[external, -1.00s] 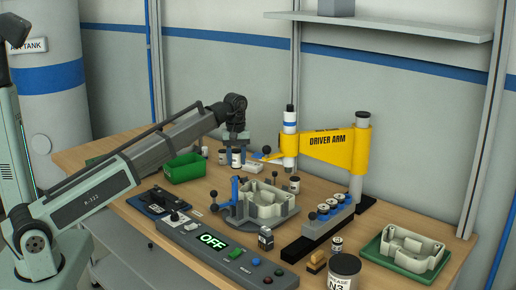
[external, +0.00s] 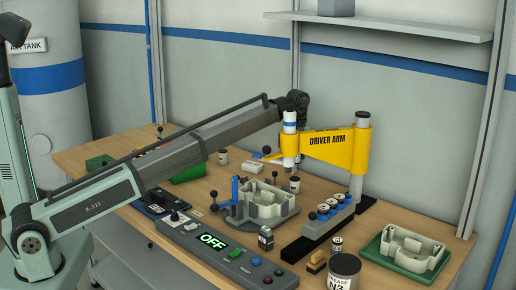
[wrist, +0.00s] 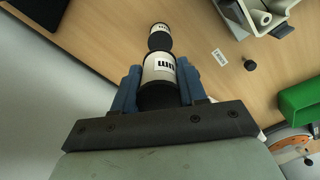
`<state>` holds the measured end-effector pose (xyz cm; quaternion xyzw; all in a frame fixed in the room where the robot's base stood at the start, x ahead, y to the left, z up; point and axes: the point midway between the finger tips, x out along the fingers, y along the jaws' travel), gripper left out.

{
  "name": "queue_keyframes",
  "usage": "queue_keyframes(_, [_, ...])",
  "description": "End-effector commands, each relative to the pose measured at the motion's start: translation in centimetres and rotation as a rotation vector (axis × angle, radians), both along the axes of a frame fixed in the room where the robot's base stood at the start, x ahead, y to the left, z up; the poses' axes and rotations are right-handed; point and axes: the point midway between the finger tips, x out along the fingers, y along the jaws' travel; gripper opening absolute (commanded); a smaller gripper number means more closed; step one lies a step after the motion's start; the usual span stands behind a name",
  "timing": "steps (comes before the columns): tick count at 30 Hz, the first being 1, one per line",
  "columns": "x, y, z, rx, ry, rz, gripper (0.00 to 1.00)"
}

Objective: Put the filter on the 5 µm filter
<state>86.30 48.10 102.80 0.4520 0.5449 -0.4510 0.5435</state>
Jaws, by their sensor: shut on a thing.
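My gripper (wrist: 160,78) has its two blue fingers closed around a white filter with black ends (wrist: 152,66). Its label shows "µm"; I cannot read a number. Directly beyond it in the wrist view is a second white-and-black filter (wrist: 158,37), also with a "µm" label, its number unreadable. The two line up in this view; I cannot tell whether they touch.
A green bin (wrist: 302,105) is right of the filters in the wrist view. A small dark knob (wrist: 250,65) and a printed label (wrist: 219,57) lie nearer. A grey fixture (external: 265,205) holds a housing mid-bench; a green tray (external: 372,245) is at the right.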

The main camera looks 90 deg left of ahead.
Motion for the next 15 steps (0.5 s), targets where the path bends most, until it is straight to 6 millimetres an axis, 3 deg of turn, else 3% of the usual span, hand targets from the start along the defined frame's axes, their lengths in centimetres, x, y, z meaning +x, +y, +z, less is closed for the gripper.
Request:
queue_keyframes(3, [-0.1,-0.1,-2.1,0.000,0.002,0.000,0.13])
queue_keyframes(15, [-0.1,0.0,-5.9,0.000,0.001,0.000,0.13])
